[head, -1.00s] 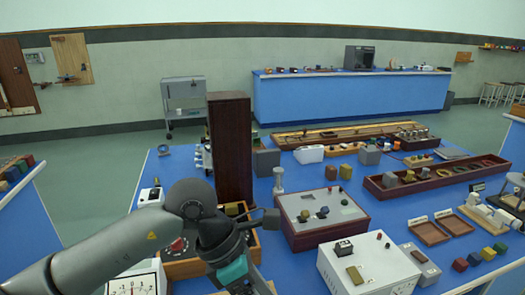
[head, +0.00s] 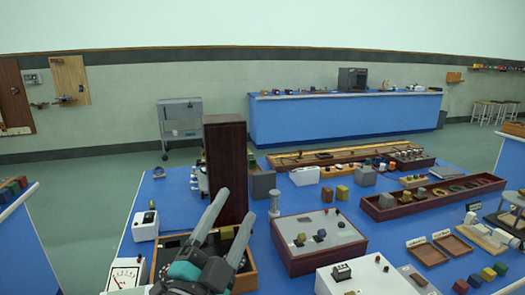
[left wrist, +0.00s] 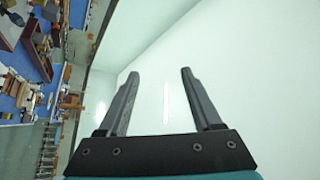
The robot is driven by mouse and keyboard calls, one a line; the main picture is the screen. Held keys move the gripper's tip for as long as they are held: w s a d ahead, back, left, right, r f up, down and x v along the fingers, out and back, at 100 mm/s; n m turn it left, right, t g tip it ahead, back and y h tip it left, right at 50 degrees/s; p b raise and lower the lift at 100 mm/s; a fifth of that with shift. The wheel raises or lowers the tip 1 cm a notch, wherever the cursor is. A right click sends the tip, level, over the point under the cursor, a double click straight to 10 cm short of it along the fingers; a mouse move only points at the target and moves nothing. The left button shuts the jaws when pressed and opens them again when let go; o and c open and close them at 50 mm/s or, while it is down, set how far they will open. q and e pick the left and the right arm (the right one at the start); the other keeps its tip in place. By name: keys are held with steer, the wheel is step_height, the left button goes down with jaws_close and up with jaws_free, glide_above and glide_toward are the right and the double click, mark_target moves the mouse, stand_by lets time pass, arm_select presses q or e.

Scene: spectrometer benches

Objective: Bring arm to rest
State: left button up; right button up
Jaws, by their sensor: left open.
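My left gripper (head: 228,218) is at the lower middle of the head view, pointing up and away, its two grey fingers apart with nothing between them. In the left wrist view the fingers (left wrist: 158,75) stand open against the pale wall and ceiling. In the head view the gripper covers part of an open wooden box (head: 165,248) on the blue bench (head: 178,205). My right gripper is not in view.
A tall dark wooden panel (head: 226,165) stands just behind the gripper. A grey-topped box (head: 318,238) and a white box (head: 365,278) are to the right. A meter (head: 126,275) is at the left. A long wooden tray (head: 430,198) lies farther right.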

arm_select(q)
steer(key=s+a+f+n+g+y, duration=0.2)
steer(key=a+f+n+g+y, duration=0.15)
steer(key=f, duration=0.35)
steer(key=s+a+f+n+g+y, duration=0.2)
steer(key=s+a+f+n+g, duration=0.15)
steer(key=f, duration=0.45)
steer(key=s+a+f+n+g+y, duration=0.2)
steer(key=a+f+n+g+y, duration=0.15)
steer(key=f, duration=0.35)
steer(key=s+f+n+g+h, duration=0.25)
steer(key=s+f+g, duration=0.6)
steer(key=s, duration=0.65)
step_height(320, 180, down, 24)
steer(key=s, duration=0.3)
steer(key=s+a+f+y, duration=0.1)
steer(key=s+a+f, duration=0.2)
steer(key=s+f, duration=0.9)
steer(key=shift+s+a+f+g, duration=0.25)
steer(key=shift+s+g, duration=0.15)
steer(key=shift+s, duration=0.8)
